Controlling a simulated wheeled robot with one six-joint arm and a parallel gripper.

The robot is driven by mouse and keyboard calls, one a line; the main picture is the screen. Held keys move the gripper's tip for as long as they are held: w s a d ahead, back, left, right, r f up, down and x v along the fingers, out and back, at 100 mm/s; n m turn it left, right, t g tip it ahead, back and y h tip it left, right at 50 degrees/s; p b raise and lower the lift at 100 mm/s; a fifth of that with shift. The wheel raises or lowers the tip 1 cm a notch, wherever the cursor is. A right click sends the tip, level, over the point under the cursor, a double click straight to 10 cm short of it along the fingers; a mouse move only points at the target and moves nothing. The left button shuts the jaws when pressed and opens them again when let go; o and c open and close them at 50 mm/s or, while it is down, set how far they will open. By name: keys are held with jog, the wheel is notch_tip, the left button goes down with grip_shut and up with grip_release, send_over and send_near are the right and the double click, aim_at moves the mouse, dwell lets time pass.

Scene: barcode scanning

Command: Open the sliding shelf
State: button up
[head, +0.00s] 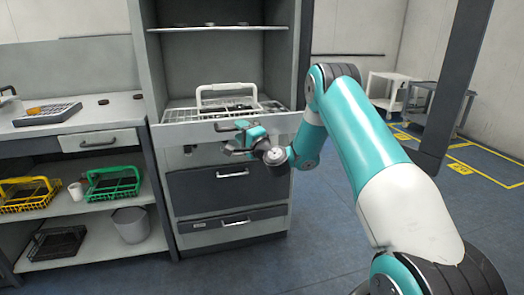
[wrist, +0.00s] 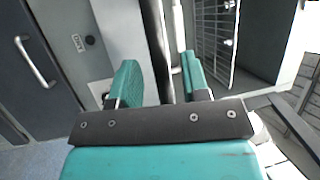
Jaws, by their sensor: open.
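The sliding shelf (head: 275,128) is a pale front panel at mid-height in the tall grey cabinet, with a dark bar handle (head: 226,128). A wire rack stands on it. My gripper (head: 236,147) is just in front of the panel, close below the handle. In the wrist view, the two teal fingers (wrist: 158,82) are apart, with a dark strip passing behind the gap between them. I cannot tell whether the handle is between the fingers. The gripper hides part of the panel in the head view.
Below the shelf are a dark drawer (head: 200,190) and a lower drawer (head: 190,235), both with bar handles. A side bench (head: 120,108) at left holds a tray, with yellow and green baskets underneath. Floor at right is mostly clear; carts (head: 385,85) stand behind.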

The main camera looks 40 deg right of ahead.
jog(key=s+f+b, duration=0.2)
jog(key=s+b, duration=1.3)
jog(key=b, duration=0.2)
jog(key=shift+d+f, duration=0.2)
jog(key=shift+f, duration=0.2)
